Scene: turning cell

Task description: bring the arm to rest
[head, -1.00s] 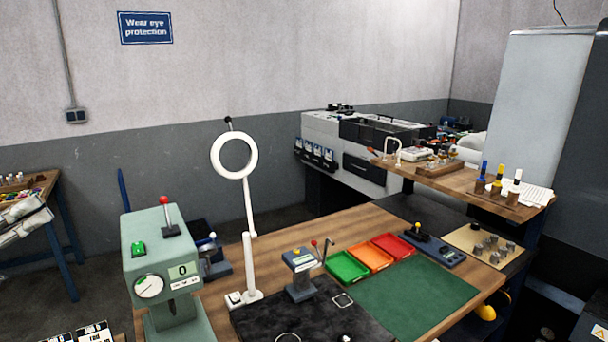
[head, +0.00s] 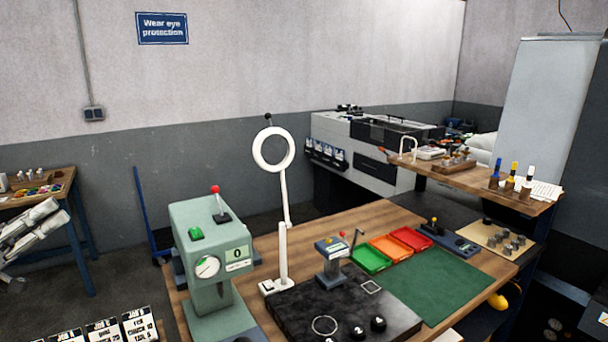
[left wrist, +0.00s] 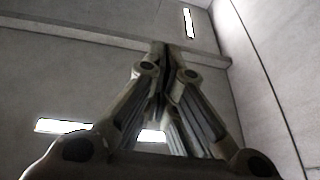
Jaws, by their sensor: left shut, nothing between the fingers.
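My left gripper (left wrist: 162,52) shows in the left wrist view. Its two fingers come together at the tips, shut, with nothing between them. They point up towards the walls and bright light strips, and no object is near them. In the head view, pale parts of my left arm show at the left edge, in front of the side table and clear of the main workbench (head: 372,222). The fingers cannot be made out clearly there. My right gripper is in neither view.
A green press (head: 212,250), a white ring lamp (head: 273,150) and a black mat (head: 300,305) are on the workbench. Green, orange and red trays stand by a green mat (head: 440,285). A wooden side table (head: 60,188) is at left. Labelled cards (head: 138,325) show at the bottom left.

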